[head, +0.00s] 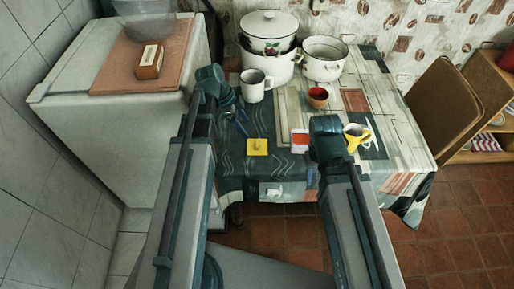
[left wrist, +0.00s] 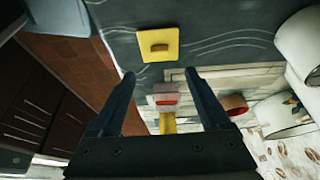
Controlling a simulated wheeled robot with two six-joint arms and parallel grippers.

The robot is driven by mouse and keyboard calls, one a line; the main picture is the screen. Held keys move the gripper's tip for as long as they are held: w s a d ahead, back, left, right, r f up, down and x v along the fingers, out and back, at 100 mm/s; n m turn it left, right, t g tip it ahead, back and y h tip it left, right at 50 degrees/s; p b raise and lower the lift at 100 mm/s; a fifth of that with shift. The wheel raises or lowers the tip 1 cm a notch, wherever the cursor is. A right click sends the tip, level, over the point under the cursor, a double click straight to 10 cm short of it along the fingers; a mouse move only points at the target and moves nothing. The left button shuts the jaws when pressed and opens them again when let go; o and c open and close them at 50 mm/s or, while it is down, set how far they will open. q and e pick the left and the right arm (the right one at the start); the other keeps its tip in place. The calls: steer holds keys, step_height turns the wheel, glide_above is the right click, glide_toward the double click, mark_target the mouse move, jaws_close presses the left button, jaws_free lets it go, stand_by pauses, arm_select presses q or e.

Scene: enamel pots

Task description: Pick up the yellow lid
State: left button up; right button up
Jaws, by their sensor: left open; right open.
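The yellow lid (head: 257,147) is a small square plate with a raised knob, lying flat on the dark part of the patterned tablecloth near the table's front edge. In the left wrist view the lid (left wrist: 158,45) lies beyond the fingertips, apart from them. My left gripper (head: 241,121) is above the table, just up and left of the lid in the head view.
A red-and-white container (head: 300,140) stands right of the lid, and a yellow jug (head: 356,136) farther right. A white mug (head: 252,90), a red bowl (head: 318,97) and white enamel pots (head: 323,66) stand farther back. A white cabinet (head: 125,125) adjoins the table's left side.

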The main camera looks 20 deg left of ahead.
arm_select(q)
steer(key=b, duration=0.4)
glide_toward(257, 143)
steer(key=shift+x, duration=1.3)
steer(key=shift+d+f, duration=0.1)
steer(key=b+x, duration=0.5)
steer(key=x, duration=0.1)
steer(key=shift+s, duration=0.1)
jaws_close()
